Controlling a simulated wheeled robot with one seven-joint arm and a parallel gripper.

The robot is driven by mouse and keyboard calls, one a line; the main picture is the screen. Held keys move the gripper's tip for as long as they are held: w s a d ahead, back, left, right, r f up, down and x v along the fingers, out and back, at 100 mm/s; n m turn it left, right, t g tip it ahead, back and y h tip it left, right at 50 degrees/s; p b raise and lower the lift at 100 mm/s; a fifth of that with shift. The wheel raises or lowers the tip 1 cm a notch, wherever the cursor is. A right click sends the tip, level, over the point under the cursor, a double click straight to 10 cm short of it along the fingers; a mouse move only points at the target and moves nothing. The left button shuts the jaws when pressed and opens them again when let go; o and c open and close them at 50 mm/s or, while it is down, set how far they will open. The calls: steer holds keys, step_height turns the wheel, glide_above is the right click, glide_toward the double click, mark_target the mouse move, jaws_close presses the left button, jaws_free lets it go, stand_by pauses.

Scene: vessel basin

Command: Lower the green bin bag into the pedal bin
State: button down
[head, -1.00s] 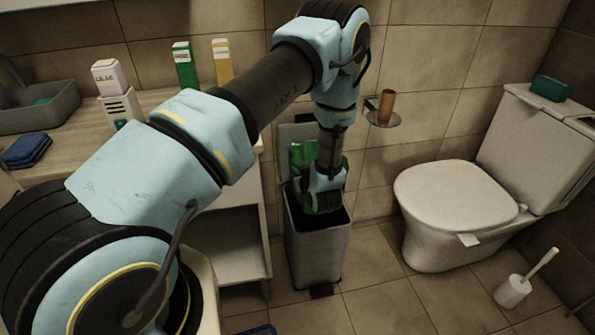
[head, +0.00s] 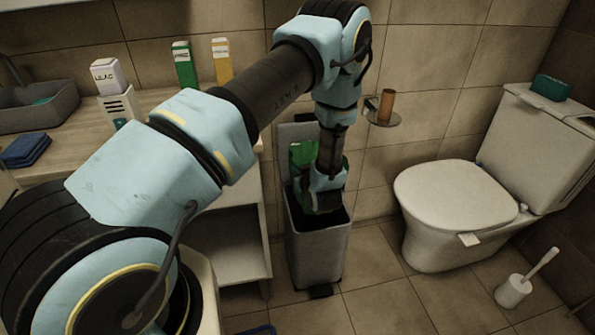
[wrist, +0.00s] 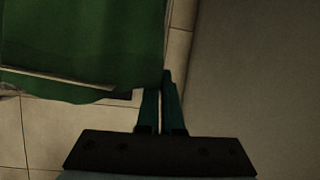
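The green bin bag (head: 302,154) is upright at the mouth of the grey pedal bin (head: 318,252), partly behind my gripper. Its lower part is hidden by my gripper and the bin's rim. My gripper (head: 324,203) points down at the bin's dark opening. In the wrist view the bag (wrist: 80,45) fills the upper left, and its right edge meets the tips of my gripper's fingers (wrist: 166,80). The fingers are close together with a narrow gap and appear shut on that edge. The pinch itself is hard to see.
The bin's raised lid (head: 296,133) stands behind the bag. A wooden counter with an open shelf (head: 232,245) is close on the left. A toilet (head: 455,195) stands to the right, with a brush holder (head: 512,291). A wall holder with a brown tumbler (head: 386,106) is above right.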

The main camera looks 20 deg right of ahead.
stand_by(0.3)
step_height(320, 180, down, 18)
steer(key=b, duration=1.4)
steer(key=shift+f, duration=0.25)
stand_by(1.6)
steer(key=c, duration=0.5)
jaws_free()
stand_by(1.0)
steer(key=shift+r+p, duration=3.15)
steer(key=shift+r, duration=1.35)
